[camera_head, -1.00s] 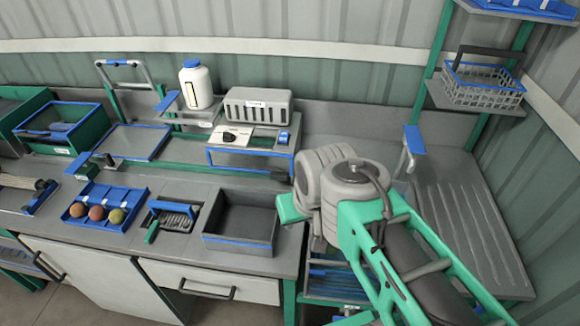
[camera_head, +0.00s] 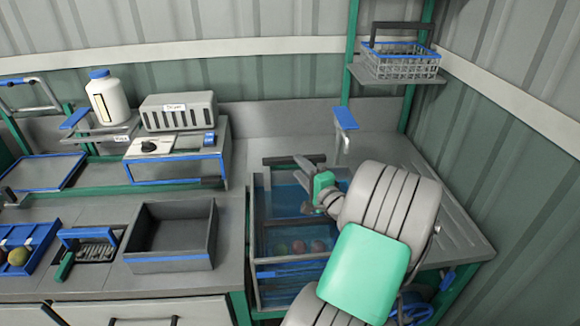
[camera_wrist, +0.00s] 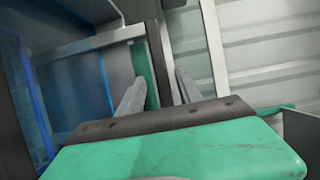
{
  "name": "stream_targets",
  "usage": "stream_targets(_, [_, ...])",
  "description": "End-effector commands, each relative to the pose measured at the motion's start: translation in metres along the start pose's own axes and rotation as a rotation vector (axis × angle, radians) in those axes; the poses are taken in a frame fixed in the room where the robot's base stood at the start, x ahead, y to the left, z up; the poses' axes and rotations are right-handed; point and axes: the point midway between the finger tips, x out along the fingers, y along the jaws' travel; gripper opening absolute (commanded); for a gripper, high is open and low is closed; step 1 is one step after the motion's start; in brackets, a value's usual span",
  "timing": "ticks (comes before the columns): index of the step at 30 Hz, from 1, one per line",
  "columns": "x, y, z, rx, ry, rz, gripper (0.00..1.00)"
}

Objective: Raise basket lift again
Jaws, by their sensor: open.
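A tank (camera_head: 250,225) of blue water is set in the bench, with several tomatoes (camera_head: 299,247) low in it under the water. A dark bar (camera_head: 294,160) lies across the tank's back edge; it may be the basket lift's handle, but I cannot tell. My gripper (camera_head: 307,172) is over the back part of the tank, close to this bar. My arm hides the tank's right side.
A blue-topped tap (camera_head: 345,120) stands behind the tank on the right. A wire basket (camera_head: 400,68) is on a wall shelf. A grey bin (camera_head: 170,262) and a labelled dryer (camera_head: 178,110) are at left. A ribbed drainboard (camera_head: 440,195) lies right.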

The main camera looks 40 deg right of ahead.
Motion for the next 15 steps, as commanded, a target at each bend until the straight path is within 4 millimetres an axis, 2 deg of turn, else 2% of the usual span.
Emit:
stream_targets(2, [0.003,-0.001,-0.006,0.015,0.013,-0.012,0.42])
stream_targets(12, [0.063,-0.004,-0.005,0.009,0.010,-0.010,0.42])
stream_targets(15, [0.073,-0.003,-0.006,0.009,0.012,-0.010,0.42])
